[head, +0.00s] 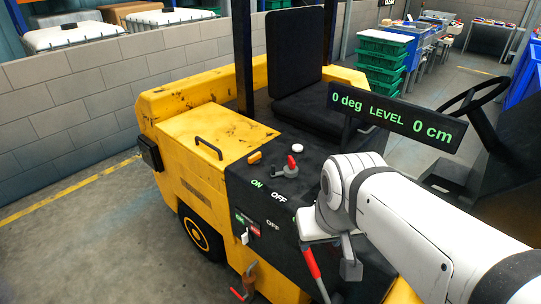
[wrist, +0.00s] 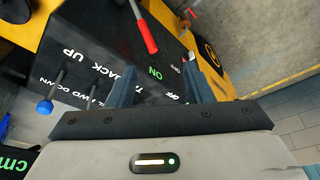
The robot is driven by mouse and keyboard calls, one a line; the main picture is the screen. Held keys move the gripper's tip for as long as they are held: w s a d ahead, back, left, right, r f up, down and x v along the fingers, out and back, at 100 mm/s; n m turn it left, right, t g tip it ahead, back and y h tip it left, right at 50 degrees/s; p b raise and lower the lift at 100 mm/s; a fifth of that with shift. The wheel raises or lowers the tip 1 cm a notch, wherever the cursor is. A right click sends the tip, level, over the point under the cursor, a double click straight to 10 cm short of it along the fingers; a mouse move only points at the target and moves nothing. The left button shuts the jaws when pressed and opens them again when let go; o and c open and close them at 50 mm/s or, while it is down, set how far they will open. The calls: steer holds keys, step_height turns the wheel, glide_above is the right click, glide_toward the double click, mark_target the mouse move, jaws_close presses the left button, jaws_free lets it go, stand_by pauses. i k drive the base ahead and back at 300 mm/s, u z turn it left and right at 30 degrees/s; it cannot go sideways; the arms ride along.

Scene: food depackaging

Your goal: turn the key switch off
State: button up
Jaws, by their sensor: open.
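The yellow vehicle (head: 205,140) has a black control panel (head: 240,178) with ON and OFF lettering. A small grey switch with a red handle (head: 290,167) stands by that lettering. A side panel below carries green and red labels and a small white switch (head: 245,237). I cannot tell for certain which one is the key switch. My gripper (head: 335,250) is in front of the panel, its fingers partly hidden in the head view. In the wrist view my gripper (wrist: 160,70) is open and empty, with ON and OFF lettering showing between its fingers.
A red lever (head: 312,262) stands close to my gripper, and a red-handled valve (head: 246,280) sits low on the vehicle. A blue-knobbed lever (wrist: 45,106) shows left in the wrist view. The display (head: 395,115) and steering wheel (head: 475,95) are behind. Floor is clear at left.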

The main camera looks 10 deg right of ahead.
mark_target(289, 174)
steer(key=u, duration=0.05)
steer(key=k, duration=0.55)
steer(key=z, duration=3.4)
steer(key=k, duration=1.15)
steer(key=u, duration=2.3)
steer(key=i, duration=0.95)
steer(key=z, duration=0.05)
